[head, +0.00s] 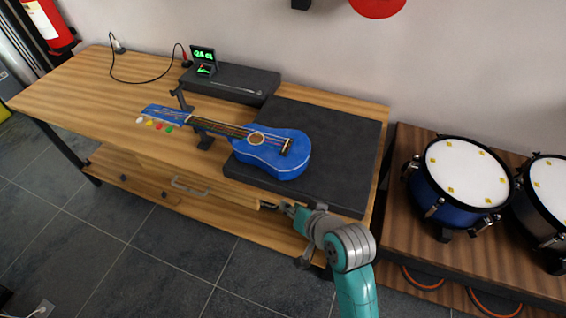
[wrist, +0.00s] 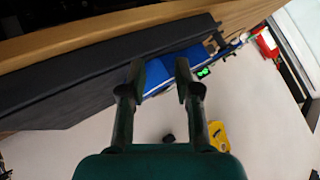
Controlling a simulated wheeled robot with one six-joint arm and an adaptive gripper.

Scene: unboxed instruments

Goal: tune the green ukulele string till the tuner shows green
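The blue ukulele (head: 275,158) lies on a dark mat, its neck pointing left over a black stand. A row of coloured pegs runs along the near side of its headstock (head: 165,114); the green peg (head: 169,129) is nearest the neck. The tuner (head: 204,58) stands behind, with green characters on a dark screen too small to read surely. My gripper (head: 272,206) is at the table's front edge, below and apart from the ukulele body. In the wrist view my gripper (wrist: 160,75) has its fingers apart with nothing between them; the blue ukulele (wrist: 170,70) shows beyond.
A dark mat (head: 345,155) covers the table's right end. A dark raised block (head: 240,82) and a cable (head: 135,82) lie at the back. A drawer handle (head: 188,187) sticks out in front. Drums (head: 465,175) stand right. The table's left end is mostly clear.

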